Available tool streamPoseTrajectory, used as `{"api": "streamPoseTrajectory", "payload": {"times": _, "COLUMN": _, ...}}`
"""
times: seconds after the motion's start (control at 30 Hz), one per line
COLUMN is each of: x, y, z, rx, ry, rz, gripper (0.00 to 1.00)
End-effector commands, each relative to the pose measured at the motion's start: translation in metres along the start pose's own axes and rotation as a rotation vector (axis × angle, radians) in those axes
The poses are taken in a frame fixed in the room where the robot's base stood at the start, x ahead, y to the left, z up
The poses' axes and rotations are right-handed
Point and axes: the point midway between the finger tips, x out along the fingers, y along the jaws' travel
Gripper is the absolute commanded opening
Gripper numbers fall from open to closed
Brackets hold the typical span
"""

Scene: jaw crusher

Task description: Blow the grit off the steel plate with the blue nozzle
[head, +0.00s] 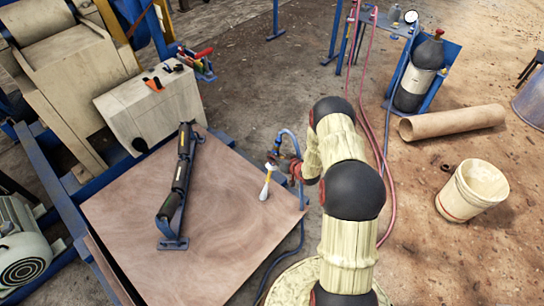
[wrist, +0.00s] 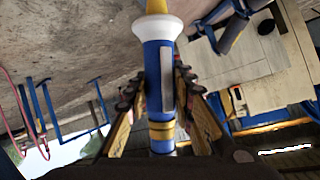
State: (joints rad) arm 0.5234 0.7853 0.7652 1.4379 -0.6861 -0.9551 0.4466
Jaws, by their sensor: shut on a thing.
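My gripper (wrist: 162,100) is shut on the blue nozzle (wrist: 153,62), which has a white collar and a yellow tip pointing away from the wrist. In the head view my gripper (head: 285,168) is small, above the right edge of the brown board. Grit is too small to make out.
A black roller (head: 180,180) on a blue frame lies on the brown board (head: 225,240). A blue hose (head: 290,133) loops near my gripper. Floor between is mostly clear.

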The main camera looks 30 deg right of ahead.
Motion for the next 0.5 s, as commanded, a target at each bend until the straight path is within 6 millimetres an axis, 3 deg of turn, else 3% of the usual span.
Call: {"api": "streamPoseTrajectory", "payload": {"times": 0.5, "x": -0.029, "y": 0.013, "z": 0.009, "rx": 0.0, "ry": 0.002, "rz": 0.001, "gripper": 0.0}}
